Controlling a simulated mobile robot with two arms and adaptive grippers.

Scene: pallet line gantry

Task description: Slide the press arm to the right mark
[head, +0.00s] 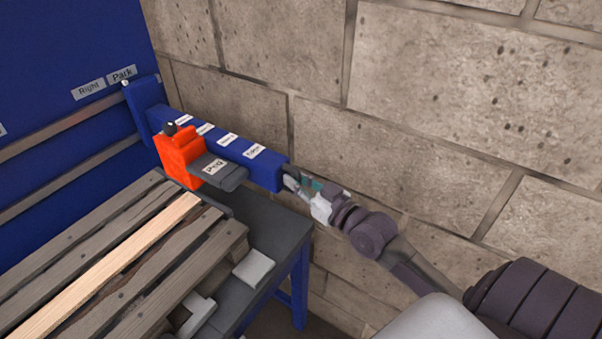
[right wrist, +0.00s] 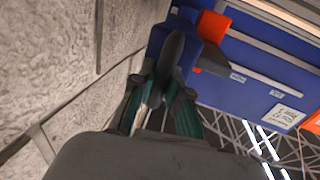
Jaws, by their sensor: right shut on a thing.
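The blue press arm (head: 228,147) sticks out from a blue back panel, at the right end of its rails. Its mount stands by the "Park" label (head: 122,75). The "Right" label (head: 89,89) is just left of that. An orange head (head: 177,155) with a dark grey pad sits on the arm. My right gripper (head: 298,184) is at the arm's free end, shut on a dark handle there. The right wrist view shows the fingers (right wrist: 165,85) around this dark handle (right wrist: 171,52), with the blue arm behind. My left gripper is not in view.
A wooden pallet (head: 120,262) lies on a dark table (head: 272,226) below the arm, at the left. A stone block wall (head: 430,90) runs close along the right side of the arm. Two grey rails (head: 60,135) run left along the panel.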

